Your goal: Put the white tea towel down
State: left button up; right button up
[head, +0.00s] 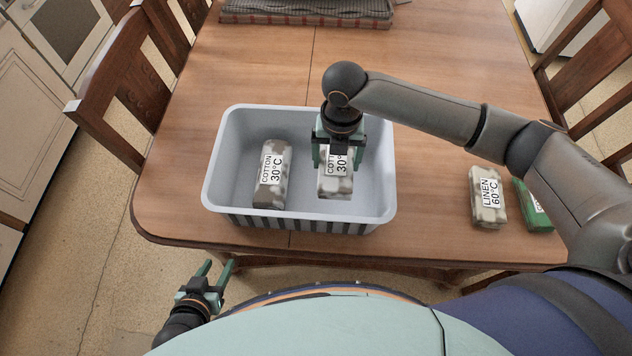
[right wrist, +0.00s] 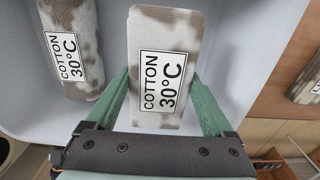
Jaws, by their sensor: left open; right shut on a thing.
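My right gripper (head: 338,155) is shut on a folded white tea towel with grey-brown patches (head: 334,186), labelled COTTON 30°C. The towel also shows between the fingers in the right wrist view (right wrist: 163,30). It is inside the outline of the pale grey-blue tub (head: 222,158); I cannot tell whether it touches the tub's floor. A second folded towel, darker and patched, also labelled COTTON 30°C (head: 270,192), lies in the left part of the tub. My left gripper (head: 218,268) is open and empty, off the table's front edge at the lower left.
A patched towel labelled LINEN 60°C (head: 488,214) and a green labelled towel (head: 540,220), partly hidden by my right arm, lie on the table's right. Folded checked cloths (head: 305,10) lie at the back. The wooden table (head: 240,70) is clear behind the tub. Chairs stand at both sides.

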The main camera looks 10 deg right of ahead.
aim_at(337, 159)
notch_tip(337, 159, down, 8)
jog(key=shift+f, duration=0.2)
dwell(0.3)
jog(key=shift+f, duration=0.2)
jog(key=o, duration=1.1)
notch_tip(337, 159, up, 12)
jog(key=shift+r, duration=0.25)
